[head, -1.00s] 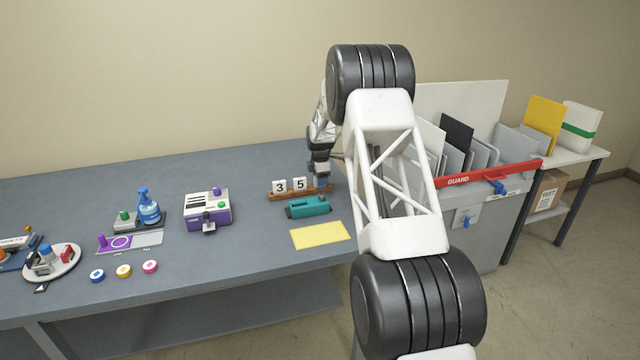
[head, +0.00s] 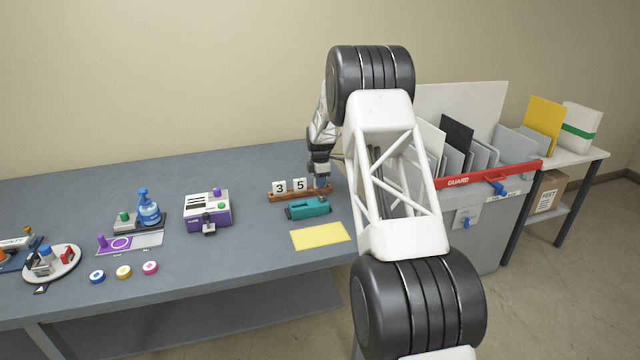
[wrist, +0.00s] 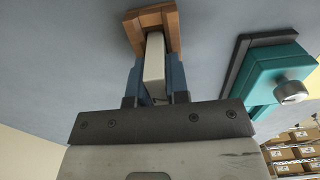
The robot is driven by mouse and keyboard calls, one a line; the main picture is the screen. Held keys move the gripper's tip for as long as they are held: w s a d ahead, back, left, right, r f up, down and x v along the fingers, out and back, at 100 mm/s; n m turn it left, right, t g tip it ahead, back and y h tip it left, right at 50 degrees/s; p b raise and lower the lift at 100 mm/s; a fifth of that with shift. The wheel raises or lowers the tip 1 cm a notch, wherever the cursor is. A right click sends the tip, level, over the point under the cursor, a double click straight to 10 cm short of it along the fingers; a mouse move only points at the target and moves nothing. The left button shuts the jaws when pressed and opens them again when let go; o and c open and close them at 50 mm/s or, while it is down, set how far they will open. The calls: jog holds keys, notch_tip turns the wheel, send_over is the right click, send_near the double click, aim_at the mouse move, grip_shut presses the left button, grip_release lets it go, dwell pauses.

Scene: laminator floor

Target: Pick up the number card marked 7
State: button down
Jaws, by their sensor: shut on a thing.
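My gripper (head: 321,180) points down at the right end of the wooden card rack (head: 284,197) on the grey bench. In the wrist view its blue fingers (wrist: 155,86) are shut on a white card (wrist: 154,58), seen edge-on. Its far end meets the wooden rack (wrist: 148,18); I cannot tell whether it is still seated there. Its face is hidden, so no number can be read. White cards marked 3 (head: 279,186) and 5 (head: 299,184) stand in the rack to the left of my gripper.
A teal device (head: 308,208) lies just in front of the rack, with a yellow sheet (head: 320,236) before it. A purple and white machine (head: 207,211) stands to the left. A guarded bin with a red bar (head: 485,175) is at right.

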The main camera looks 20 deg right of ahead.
jog(key=shift+r, duration=0.1)
jog(key=shift+r, duration=4.95)
jog(key=shift+a, duration=0.1)
